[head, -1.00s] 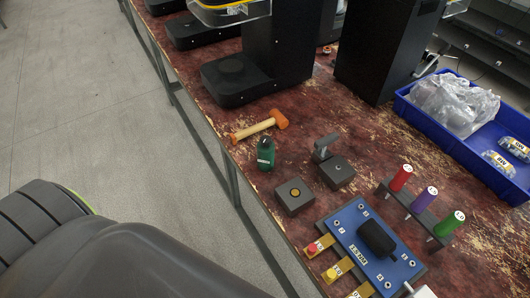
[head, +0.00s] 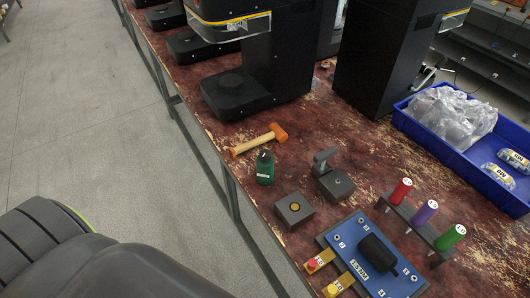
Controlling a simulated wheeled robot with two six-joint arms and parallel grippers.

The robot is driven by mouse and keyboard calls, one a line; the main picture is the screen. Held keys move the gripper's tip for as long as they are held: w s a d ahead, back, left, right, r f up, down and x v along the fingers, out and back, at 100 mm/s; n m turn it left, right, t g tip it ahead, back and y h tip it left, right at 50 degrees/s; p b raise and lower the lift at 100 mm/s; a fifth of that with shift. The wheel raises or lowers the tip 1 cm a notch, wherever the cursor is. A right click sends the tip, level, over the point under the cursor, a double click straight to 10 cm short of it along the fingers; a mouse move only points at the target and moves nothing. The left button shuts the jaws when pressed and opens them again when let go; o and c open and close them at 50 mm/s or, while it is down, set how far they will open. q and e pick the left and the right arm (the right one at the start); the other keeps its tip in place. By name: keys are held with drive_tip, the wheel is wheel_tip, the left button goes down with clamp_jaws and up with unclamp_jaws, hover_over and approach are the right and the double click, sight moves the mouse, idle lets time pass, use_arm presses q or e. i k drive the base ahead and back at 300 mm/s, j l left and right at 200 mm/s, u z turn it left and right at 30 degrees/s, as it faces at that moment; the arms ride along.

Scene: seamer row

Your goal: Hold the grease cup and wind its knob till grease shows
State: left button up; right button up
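I cannot say for sure which item is the grease cup. Two small dark grey blocks stand on the worn red-brown bench. The near block (head: 295,209) has a round brass-coloured disc on top. The block behind it (head: 337,185) has a small round detail on top, and a grey T-shaped piece (head: 325,159) stands at its back left. A dark green bottle (head: 265,169) with a black top and white label stands to their left. No grease can be made out. Neither of my grippers is in view.
An orange-headed mallet (head: 260,140) lies behind the bottle. A blue board (head: 371,262) with a black handle lies in front, beside a rack (head: 417,232) of red, purple and green handles. A blue tray (head: 470,168) is at right. Black machines (head: 236,94) stand behind.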

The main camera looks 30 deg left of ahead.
sight(265, 155)
drive_tip(key=j+z, duration=0.15)
drive_tip(key=j, duration=0.25)
drive_tip(key=k+j+z, duration=0.1)
drive_tip(key=j, duration=0.35)
drive_tip(key=k+j+z, duration=0.15)
drive_tip(key=j, duration=0.25)
drive_tip(key=j+z, duration=0.1)
drive_tip(key=j, duration=0.3)
drive_tip(key=k, duration=0.05)
